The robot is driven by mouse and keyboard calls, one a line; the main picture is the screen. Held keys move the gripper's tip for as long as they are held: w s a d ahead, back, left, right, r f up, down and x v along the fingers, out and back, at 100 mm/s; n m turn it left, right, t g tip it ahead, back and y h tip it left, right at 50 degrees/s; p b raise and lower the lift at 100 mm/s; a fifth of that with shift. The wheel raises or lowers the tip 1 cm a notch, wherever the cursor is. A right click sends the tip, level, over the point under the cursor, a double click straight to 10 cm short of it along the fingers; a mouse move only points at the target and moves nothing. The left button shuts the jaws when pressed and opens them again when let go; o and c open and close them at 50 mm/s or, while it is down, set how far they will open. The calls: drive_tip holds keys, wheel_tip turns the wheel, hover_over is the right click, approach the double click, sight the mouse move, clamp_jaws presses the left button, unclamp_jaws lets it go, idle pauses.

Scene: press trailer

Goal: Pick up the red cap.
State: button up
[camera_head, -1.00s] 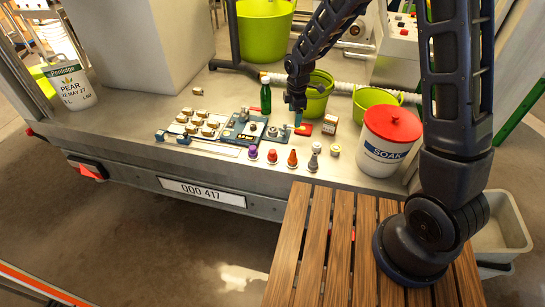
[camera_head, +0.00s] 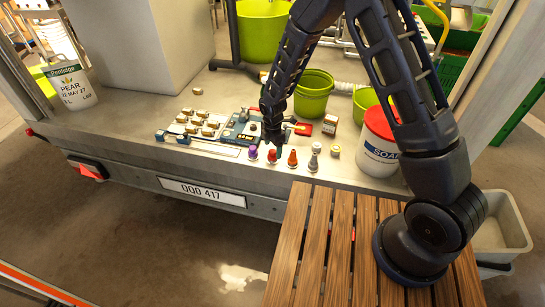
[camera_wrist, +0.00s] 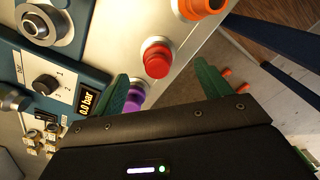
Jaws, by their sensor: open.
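The red cap (camera_head: 272,156) stands in a row at the front edge of the grey trailer deck, between a purple cap (camera_head: 253,153) and an orange cap (camera_head: 292,158). In the wrist view the red cap (camera_wrist: 157,57) appears between and just beyond my two green fingers, with the purple cap (camera_wrist: 135,97) close to the left finger and the orange cap (camera_wrist: 202,8) at the top. My gripper (camera_wrist: 162,72) is open and empty. In the head view my gripper (camera_head: 274,140) hangs just above the red cap; its fingertips are hard to make out there.
A grey cap (camera_head: 314,160) stands right of the orange one. A blue panel with a gauge (camera_head: 243,130) and several small brass-coloured parts (camera_head: 200,125) lie behind and left. A soak bucket (camera_head: 376,155) stands to the right. A green tub (camera_head: 313,95) is behind.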

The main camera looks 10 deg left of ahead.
sight(273, 151)
drive_tip(key=shift+w+a+f, duration=0.1)
drive_tip(key=shift+w+f, duration=0.05)
drive_tip(key=shift+f, duration=2.65)
drive_tip(key=c, duration=1.1)
drive_tip(key=shift+r, duration=0.15)
